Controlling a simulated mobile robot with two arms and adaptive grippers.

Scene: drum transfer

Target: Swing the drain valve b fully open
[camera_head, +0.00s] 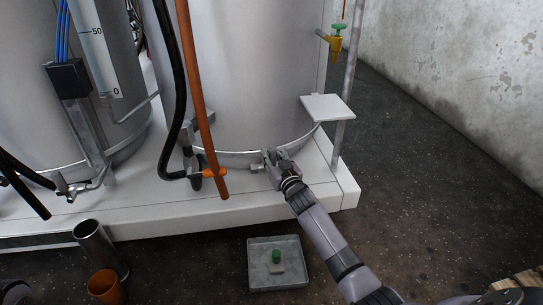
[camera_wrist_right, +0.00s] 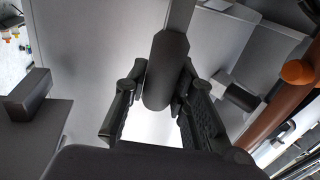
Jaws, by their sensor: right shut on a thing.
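Drain valve b sits low on the front of the right-hand tank (camera_head: 245,95), just above the white platform. My right gripper (camera_head: 270,158) is at the valve and hides most of it in the head view. In the right wrist view, a dark grey rounded bar, the valve's handle (camera_wrist_right: 160,75), lies between the two fingers of the right gripper (camera_wrist_right: 152,88). The gripper is shut on it. How far the handle is turned cannot be told.
An orange pipe (camera_head: 200,110) and a black hose (camera_head: 172,130) come down left of the valve. A white plate (camera_head: 327,107) juts out above right. A grey tray (camera_head: 262,278) with a green-topped item lies on the floor below. A metal cylinder (camera_head: 97,245) and an orange cup (camera_head: 105,287) stand left.

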